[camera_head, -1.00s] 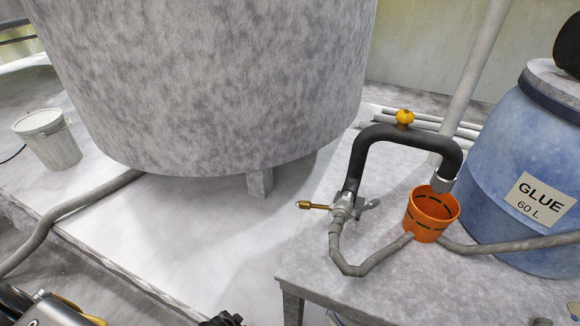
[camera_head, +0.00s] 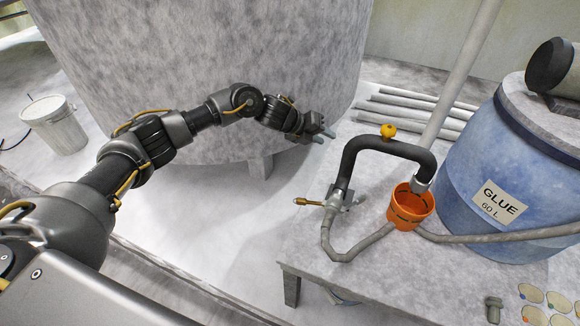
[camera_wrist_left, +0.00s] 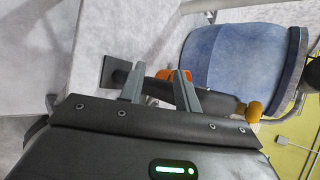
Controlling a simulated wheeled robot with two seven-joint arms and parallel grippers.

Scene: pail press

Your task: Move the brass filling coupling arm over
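A black arched pipe (camera_head: 392,146) with a yellow-orange knob (camera_head: 388,131) on top stands on the grey table. A small brass-coloured lever (camera_head: 308,202) points left from the metal valve (camera_head: 337,196) at the arch's left foot. The arch's right end comes down at an orange pail (camera_head: 411,208). My left gripper (camera_head: 324,136) is open and empty, above and left of the arch, apart from it. In the left wrist view the arch (camera_wrist_left: 218,102) and its knob (camera_wrist_left: 250,112) show beyond the parted fingers (camera_wrist_left: 161,88). My right gripper is not in view.
A blue glue drum (camera_head: 475,180) stands right of the pail. A grey hose (camera_head: 345,252) runs from the valve to the pail. Grey pipes (camera_head: 415,112) lie behind the arch. A big grey vat (camera_head: 200,60) is behind my left arm. The table's front left is clear.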

